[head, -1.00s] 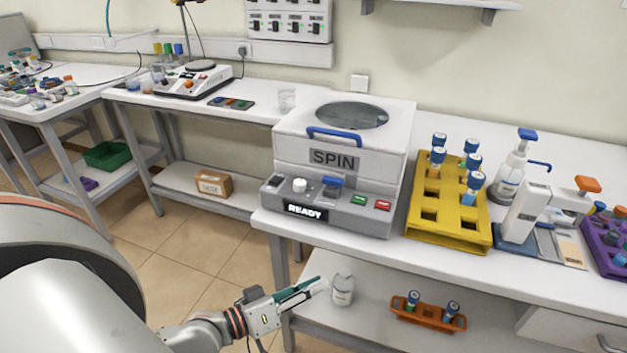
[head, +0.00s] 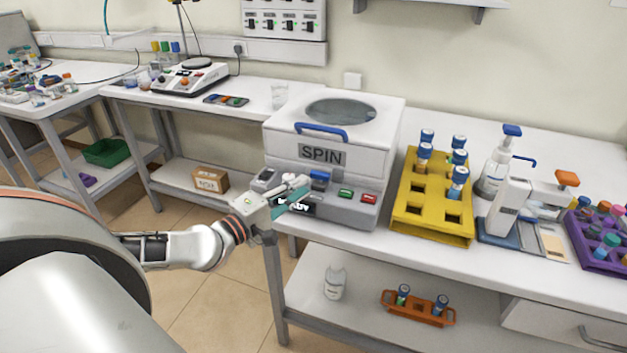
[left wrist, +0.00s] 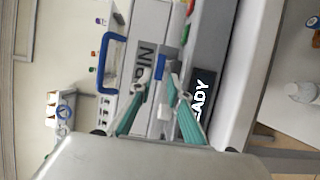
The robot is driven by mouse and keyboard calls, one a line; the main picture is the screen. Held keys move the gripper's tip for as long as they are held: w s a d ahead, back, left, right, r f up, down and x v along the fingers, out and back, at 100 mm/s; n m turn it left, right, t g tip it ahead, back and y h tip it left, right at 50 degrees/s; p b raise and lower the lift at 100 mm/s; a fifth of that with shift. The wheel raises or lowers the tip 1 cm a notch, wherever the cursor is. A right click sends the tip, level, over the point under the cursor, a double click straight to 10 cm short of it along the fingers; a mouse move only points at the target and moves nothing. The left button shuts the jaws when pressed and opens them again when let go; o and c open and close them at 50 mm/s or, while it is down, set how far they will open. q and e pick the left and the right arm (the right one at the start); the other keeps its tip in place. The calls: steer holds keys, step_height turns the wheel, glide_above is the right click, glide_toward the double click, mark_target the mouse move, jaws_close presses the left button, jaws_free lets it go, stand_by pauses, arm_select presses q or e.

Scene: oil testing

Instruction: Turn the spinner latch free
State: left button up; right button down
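The spinner (head: 310,152) is a white box with a round window in its lid, a blue lid handle (head: 321,131), a SPIN label and a READY display. A blue latch (head: 320,175) sits at the front, below the label. My left gripper (head: 298,190) is in front of the panel, just left of and below the latch, and hides part of the display. In the left wrist view my left gripper (left wrist: 160,80) has its fingers apart with nothing held. The blue latch (left wrist: 160,73) shows between or just beyond the fingertips; contact cannot be told. My right gripper is out of view.
Green and red buttons (head: 369,198) lie right of the latch. A yellow tube rack (head: 405,215) stands right of the spinner. The floor left of the bench is clear.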

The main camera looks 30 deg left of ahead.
mark_target(318, 177)
arm_select(q)
steer(key=shift+w+d, duration=0.2)
steer(key=shift+w, duration=1.1)
steer(key=shift+w+d, duration=0.2)
steer(key=shift+w, duration=1.1)
jaws_close()
